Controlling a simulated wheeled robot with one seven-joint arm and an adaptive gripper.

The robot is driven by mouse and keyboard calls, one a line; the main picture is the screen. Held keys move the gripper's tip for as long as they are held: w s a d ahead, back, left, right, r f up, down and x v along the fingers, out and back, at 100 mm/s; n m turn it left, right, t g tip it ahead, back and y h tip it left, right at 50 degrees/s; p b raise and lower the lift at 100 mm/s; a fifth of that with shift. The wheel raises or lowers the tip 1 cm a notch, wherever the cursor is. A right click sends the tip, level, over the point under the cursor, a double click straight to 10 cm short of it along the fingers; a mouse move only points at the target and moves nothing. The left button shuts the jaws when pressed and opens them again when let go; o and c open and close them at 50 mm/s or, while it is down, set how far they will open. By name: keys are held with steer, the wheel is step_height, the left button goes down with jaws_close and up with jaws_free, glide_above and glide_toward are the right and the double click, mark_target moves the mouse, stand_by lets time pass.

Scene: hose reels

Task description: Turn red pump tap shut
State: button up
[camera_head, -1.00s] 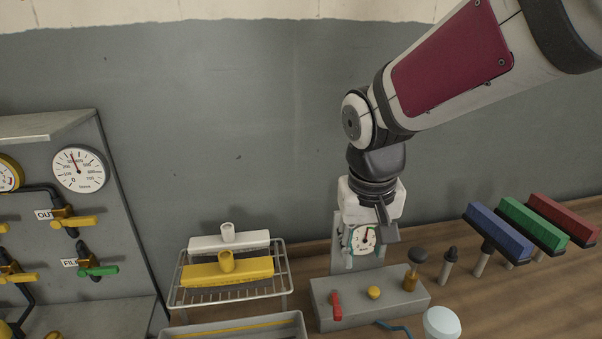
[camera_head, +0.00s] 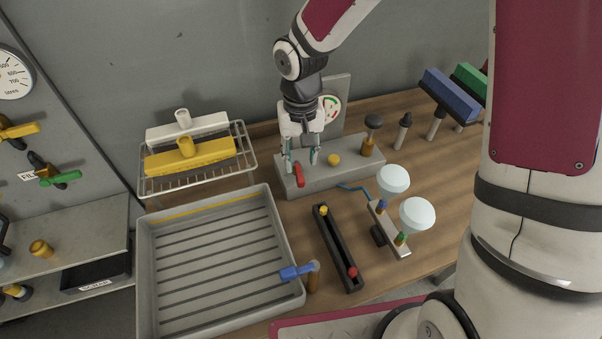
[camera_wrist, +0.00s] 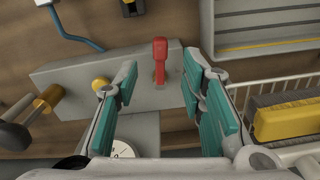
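The red pump tap (camera_head: 299,175) is a small lever on the front left of the grey pump block (camera_head: 345,181). In the wrist view the red tap (camera_wrist: 160,58) points away from me, across the block, and lies between and beyond my fingertips. My gripper (camera_head: 302,158) is above and behind the tap, pointing down. In the wrist view my gripper (camera_wrist: 160,78) has its teal finger pads spread apart with nothing between them. The pads do not appear to touch the tap.
A yellow knob (camera_head: 334,160) and a brass plunger with a dark top (camera_head: 371,136) sit right of the tap. A gauge (camera_head: 330,108) stands behind. A grey tray (camera_head: 147,270) and wire rack (camera_head: 250,166) are left. A dark channel (camera_head: 338,250) lies in front.

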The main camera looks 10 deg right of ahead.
mark_target(300, 177)
step_height(300, 177, down, 7)
steer(key=shift+f, duration=0.1)
steer(key=shift+c, duration=0.6)
jaws_close()
